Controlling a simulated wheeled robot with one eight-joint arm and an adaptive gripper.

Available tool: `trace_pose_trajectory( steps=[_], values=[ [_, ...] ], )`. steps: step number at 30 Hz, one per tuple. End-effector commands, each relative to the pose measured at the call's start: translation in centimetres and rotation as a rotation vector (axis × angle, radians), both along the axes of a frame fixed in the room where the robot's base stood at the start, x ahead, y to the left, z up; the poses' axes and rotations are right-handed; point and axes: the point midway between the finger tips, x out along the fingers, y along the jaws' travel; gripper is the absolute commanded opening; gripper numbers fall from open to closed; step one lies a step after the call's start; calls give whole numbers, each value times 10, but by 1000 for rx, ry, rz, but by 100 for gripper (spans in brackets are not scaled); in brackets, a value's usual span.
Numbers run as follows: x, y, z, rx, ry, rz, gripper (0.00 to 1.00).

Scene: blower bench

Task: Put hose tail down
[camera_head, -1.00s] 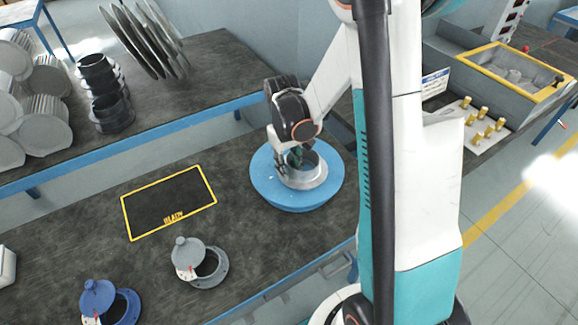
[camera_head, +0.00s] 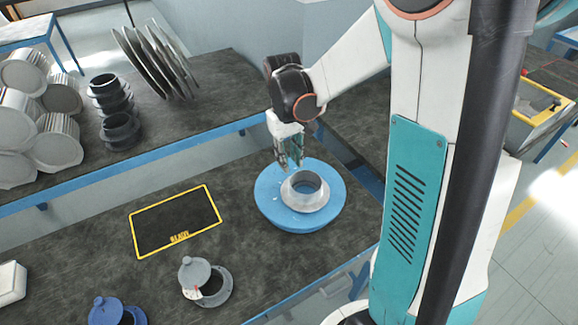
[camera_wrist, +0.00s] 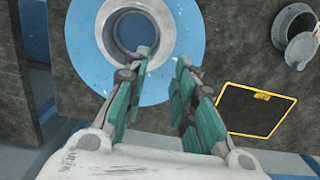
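The hose tail, a light grey metal ring with a flange (camera_head: 311,193), sits on the round blue turntable (camera_head: 272,211) on the bench. Its open bore faces up. It also shows in the wrist view (camera_wrist: 165,36), at the top, on the blue disc (camera_wrist: 84,62). My gripper (camera_head: 291,166) hangs above and just behind the ring, to its upper left. In the wrist view my gripper (camera_wrist: 160,68) has its teal fingers spread apart with nothing between them. The fingers are clear of the ring.
A yellow-outlined rectangle (camera_head: 140,233) on the bench is empty. A grey lidded flange (camera_head: 208,287) and a blue one (camera_head: 117,313) stand in front. Stacked grey parts (camera_head: 57,146), black rings (camera_head: 121,131) and tilted discs (camera_head: 150,62) occupy the back bench.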

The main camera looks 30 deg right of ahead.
Motion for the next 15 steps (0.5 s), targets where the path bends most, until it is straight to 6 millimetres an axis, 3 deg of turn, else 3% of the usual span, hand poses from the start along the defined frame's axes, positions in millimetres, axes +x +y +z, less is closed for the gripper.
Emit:
trace_pose_trajectory(
  steps=[15],
  values=[
    [-65, 47, 92, -16, -323, -8, 25]
  ],
)
